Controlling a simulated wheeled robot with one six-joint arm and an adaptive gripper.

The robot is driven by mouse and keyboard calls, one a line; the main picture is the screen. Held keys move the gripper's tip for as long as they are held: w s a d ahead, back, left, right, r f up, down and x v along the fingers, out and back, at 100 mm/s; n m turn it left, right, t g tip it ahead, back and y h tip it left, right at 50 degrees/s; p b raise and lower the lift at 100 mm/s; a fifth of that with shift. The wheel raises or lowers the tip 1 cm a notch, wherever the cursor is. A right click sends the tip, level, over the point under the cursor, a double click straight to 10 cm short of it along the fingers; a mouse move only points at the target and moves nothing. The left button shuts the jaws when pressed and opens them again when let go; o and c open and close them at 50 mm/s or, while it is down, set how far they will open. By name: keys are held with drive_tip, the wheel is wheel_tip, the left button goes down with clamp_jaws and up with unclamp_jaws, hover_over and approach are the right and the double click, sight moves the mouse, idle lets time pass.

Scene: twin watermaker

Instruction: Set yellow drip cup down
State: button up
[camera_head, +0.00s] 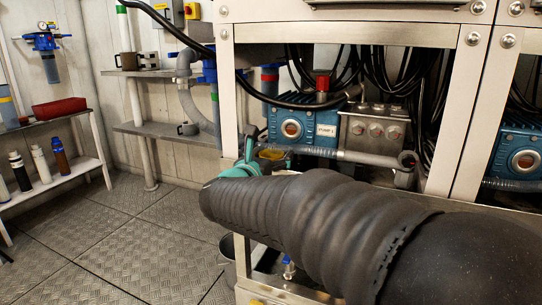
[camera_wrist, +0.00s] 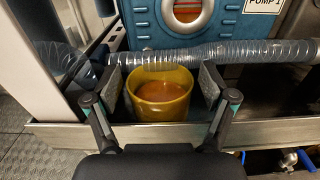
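The yellow drip cup (camera_wrist: 160,105) stands upright between the two fingers of my gripper (camera_wrist: 161,92) in the wrist view. It holds orange-brown liquid. A narrow gap shows between the cup and each finger pad, so my gripper looks open around it. The cup sits just behind the metal front lip (camera_wrist: 260,132) of the frame, below the clear hose (camera_wrist: 225,53) and the blue pump (camera_wrist: 180,22). Its underside is hidden. In the head view a small part of the cup (camera_head: 271,154) shows beyond my teal-marked gripper (camera_head: 245,165); my arm hides much around it.
The white frame post (camera_wrist: 38,60) rises close left of my gripper. Another pump (camera_head: 520,150) stands at the right. A grey bucket (camera_head: 226,247) is on the floor below. Shelves with bottles (camera_head: 40,160) stand at the left, with clear floor (camera_head: 110,230) before them.

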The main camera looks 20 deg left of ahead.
drive_tip(key=shift+r, duration=0.15)
drive_tip(key=shift+s+p, duration=0.1)
drive_tip(key=shift+p, duration=0.2)
drive_tip(key=s, duration=1.1)
drive_tip(key=shift+s+a+b, duration=0.4)
drive_tip(key=shift+a, duration=0.05)
